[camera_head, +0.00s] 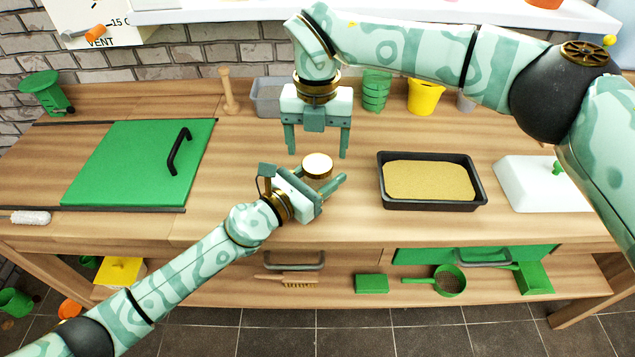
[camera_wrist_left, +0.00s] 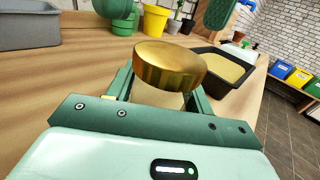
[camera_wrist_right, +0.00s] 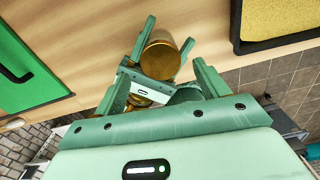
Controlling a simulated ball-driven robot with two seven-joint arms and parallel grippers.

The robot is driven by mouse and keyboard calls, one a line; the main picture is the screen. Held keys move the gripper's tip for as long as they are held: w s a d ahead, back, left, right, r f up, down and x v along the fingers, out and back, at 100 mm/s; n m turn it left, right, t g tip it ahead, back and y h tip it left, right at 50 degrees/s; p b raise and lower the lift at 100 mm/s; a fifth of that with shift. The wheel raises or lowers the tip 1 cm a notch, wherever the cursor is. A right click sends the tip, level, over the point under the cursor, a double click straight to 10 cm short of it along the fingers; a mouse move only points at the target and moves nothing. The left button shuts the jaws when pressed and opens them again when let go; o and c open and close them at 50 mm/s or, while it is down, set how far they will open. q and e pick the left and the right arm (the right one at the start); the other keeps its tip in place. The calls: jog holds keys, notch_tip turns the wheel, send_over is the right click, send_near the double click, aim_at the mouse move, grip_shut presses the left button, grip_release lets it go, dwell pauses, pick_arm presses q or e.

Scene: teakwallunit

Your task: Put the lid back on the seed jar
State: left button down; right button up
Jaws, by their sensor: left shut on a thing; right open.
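The seed jar's round gold lid (camera_head: 317,164) is in the middle of the head view, between the fingers of my left gripper (camera_head: 322,178). In the left wrist view the lid (camera_wrist_left: 168,66) sits on top of a pale body, likely the jar (camera_wrist_left: 172,100), held between the fingers. Most of the jar is hidden by lid and fingers, and I cannot tell how firmly the lid is seated. My right gripper (camera_head: 317,150) is open and empty, pointing down just behind and above the lid. The right wrist view shows the gold lid (camera_wrist_right: 160,58) beyond its open fingers.
A black tray of sand-coloured material (camera_head: 430,205) lies right of the grippers. A green board with a black handle (camera_head: 130,165) is at left. A grey bin (camera_head: 268,97), wooden dibber (camera_head: 229,92) and yellow pot (camera_head: 424,98) stand at the back. Bare wood lies around the grippers.

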notch_tip(320, 180, up, 9)
jog(key=shift+f, duration=0.2)
pick_arm(q)
jog(key=c, duration=0.5)
grip_release()
jog(key=shift+s+a, duration=0.35)
jog(key=shift+a, duration=0.05)
jog(key=v, duration=0.7)
jog(key=shift+s+a, duration=0.15)
jog(key=b+v, duration=0.1)
jog(key=v, duration=0.5)
jog(key=shift+s+a+f+b, duration=0.15)
jog(key=shift+s+a+b, duration=0.05)
jog(key=shift+b, duration=0.1)
jog(key=shift+s+a+r, duration=0.2)
jog(key=shift+s+a, duration=0.25)
jog(key=shift+s, duration=0.05)
pick_arm(e)
jog(key=shift+w+f, duration=0.15)
jog(key=shift+f, duration=0.55)
jog(key=shift+w+f, duration=0.1)
jog(key=shift+f, duration=0.55)
